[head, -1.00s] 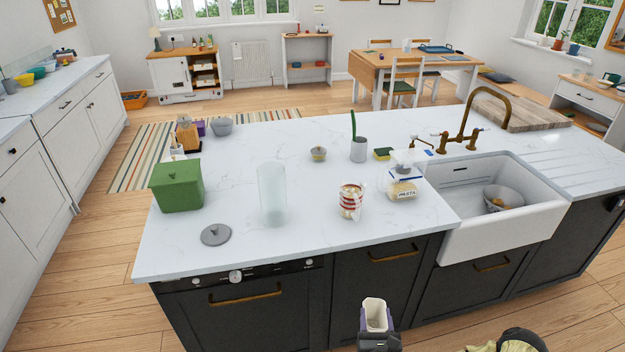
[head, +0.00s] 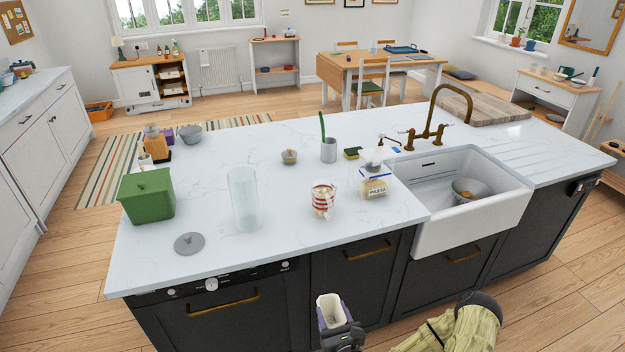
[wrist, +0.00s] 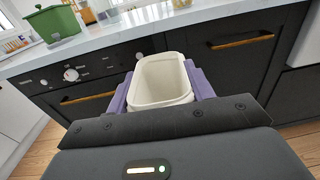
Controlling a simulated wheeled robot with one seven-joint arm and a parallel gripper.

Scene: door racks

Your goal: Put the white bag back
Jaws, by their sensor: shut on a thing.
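My gripper (head: 336,326) is low in front of the kitchen island's dark cabinets in the head view, below the worktop edge.
The island worktop (head: 270,230) has free room at its front. On it stand a green bin (head: 147,196), a grey lid (head: 189,243), a clear vase (head: 244,200), a red-striped jar (head: 323,201) and a pasta box (head: 374,186). A sink (head: 470,215) is at right.

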